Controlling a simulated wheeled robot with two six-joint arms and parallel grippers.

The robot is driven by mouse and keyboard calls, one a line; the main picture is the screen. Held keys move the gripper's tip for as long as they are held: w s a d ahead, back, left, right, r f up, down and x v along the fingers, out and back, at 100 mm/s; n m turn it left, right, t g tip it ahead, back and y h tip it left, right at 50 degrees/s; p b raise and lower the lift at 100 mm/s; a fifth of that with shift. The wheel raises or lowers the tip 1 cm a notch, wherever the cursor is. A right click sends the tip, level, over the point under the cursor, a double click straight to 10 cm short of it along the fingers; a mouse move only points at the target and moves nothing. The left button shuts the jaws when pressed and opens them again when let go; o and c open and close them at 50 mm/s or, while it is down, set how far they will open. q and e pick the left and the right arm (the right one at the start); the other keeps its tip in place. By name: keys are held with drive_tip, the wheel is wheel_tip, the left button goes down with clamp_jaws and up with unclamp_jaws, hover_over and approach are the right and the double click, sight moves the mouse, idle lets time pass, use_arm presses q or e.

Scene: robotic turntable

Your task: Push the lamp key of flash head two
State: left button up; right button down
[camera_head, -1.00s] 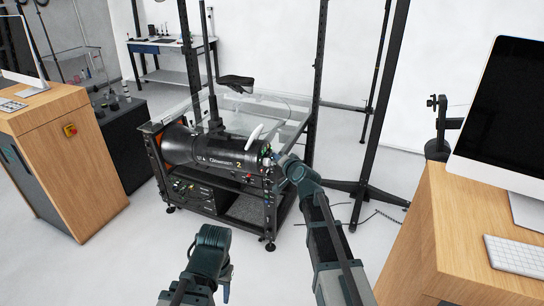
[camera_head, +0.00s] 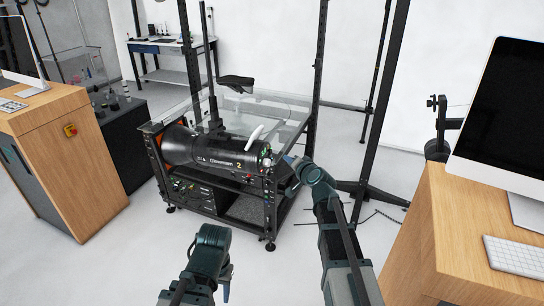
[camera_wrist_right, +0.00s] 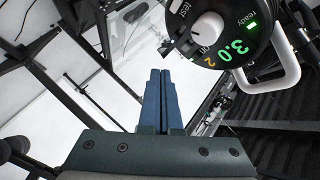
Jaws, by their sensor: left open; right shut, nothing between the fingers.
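Flash head two (camera_head: 215,150) is a black cylinder marked "2", lying on its side in the rack cart. Its round end panel faces right. In the right wrist view this panel (camera_wrist_right: 222,52) shows a pale knob, a "test" label, a lit green "ready" light and the readout "3.0" over an orange "2". The panel's top is cut off, and I cannot make out which key is the lamp key. My right gripper (camera_head: 288,190) is shut and empty, just right of the panel and apart from it; its blue fingers (camera_wrist_right: 159,72) sit below-left of the panel. My left gripper (camera_head: 226,287) is open, low in front of the cart.
A white handle (camera_wrist_right: 290,65) curves beside the panel. The cart (camera_head: 200,198) has dark posts and a clear top. A black stand (camera_head: 375,190) rises behind my right arm. Wooden desks (camera_head: 455,235) flank both sides. Floor in front of the cart is clear.

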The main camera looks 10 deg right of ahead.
drive_tip(key=s+d, duration=0.1)
drive_tip(key=d, duration=0.1)
drive_tip(key=shift+s+d+r, duration=0.2)
drive_tip(key=shift+s+d, duration=0.2)
drive_tip(key=shift+a, duration=0.1)
drive_tip(key=s+a+f+n+g+y+b, duration=0.1)
drive_tip(key=s+a+f+n+g, duration=0.35)
drive_tip(key=s+a+f, duration=0.45)
drive_tip(key=s+a+f+n+g+y+b, duration=0.1)
drive_tip(key=s+a+f+n+g, duration=0.35)
drive_tip(key=s+a, duration=0.4)
drive_tip(key=s+f+n+g+h+b, duration=0.1)
drive_tip(key=s+f+g+h, duration=0.2)
drive_tip(key=s, duration=0.5)
drive_tip(key=s+f+n+g+h+b, duration=0.1)
drive_tip(key=s+f+n+g+h, duration=0.1)
drive_tip(key=s, duration=0.6)
drive_tip(key=shift+a+f+g+h, duration=0.4)
drive_tip(key=shift+a+f+h, duration=0.05)
drive_tip(key=shift+f+h, duration=0.1)
